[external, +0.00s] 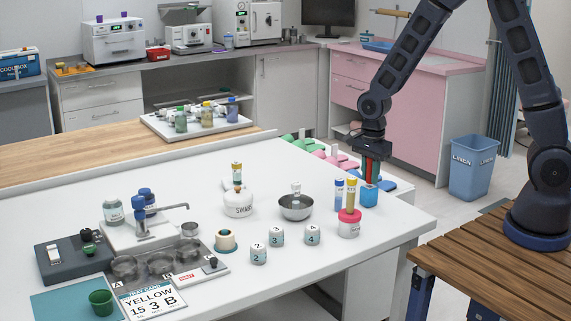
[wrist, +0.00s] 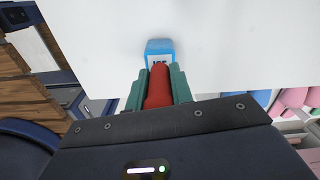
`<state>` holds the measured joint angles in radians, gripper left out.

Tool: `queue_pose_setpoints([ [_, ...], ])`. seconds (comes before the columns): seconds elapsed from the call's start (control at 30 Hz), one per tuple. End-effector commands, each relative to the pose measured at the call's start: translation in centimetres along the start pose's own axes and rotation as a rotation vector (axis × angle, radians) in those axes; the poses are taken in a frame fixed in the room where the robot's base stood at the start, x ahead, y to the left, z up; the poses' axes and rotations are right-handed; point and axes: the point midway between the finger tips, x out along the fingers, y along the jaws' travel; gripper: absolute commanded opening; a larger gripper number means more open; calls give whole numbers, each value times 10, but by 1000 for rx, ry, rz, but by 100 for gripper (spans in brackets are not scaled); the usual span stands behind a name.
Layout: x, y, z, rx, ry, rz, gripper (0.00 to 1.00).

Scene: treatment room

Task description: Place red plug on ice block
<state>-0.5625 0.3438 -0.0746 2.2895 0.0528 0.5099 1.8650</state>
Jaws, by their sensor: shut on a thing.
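My gripper (external: 370,178) is above the right corner of the white table, pointing down. In the wrist view its green fingers (wrist: 159,78) are shut on the red plug (wrist: 158,88), one on each side. The red plug also shows as a thin red strip in the external view (external: 369,166). The ice block (external: 369,197) is a small blue block near the table's right edge, directly under the gripper. Its white label shows in the wrist view, just beyond the plug's tip (wrist: 160,46). I cannot tell whether the plug touches the block.
A metal bowl (external: 296,208) and numbered cups (external: 276,236) stand farther left. The table's right edge is close.

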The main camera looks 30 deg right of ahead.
Motion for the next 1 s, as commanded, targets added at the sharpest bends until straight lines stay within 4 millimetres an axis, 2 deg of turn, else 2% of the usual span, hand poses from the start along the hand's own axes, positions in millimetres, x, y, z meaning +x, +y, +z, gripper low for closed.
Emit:
queue_pose_setpoints([
  [0.1, 10, 0, 0, 0, 0, 0, 2],
  [0.47, 13, 0, 0, 0, 0, 0, 2],
  [0.5, 12, 0, 0, 0, 0, 0, 28],
  [0.6, 12, 0, 0, 0, 0, 0, 44],
  [0.87, 12, 0, 0, 0, 0, -1, 44],
  [1.0, 5, 0, 0, -1, -1, -3, 44],
])
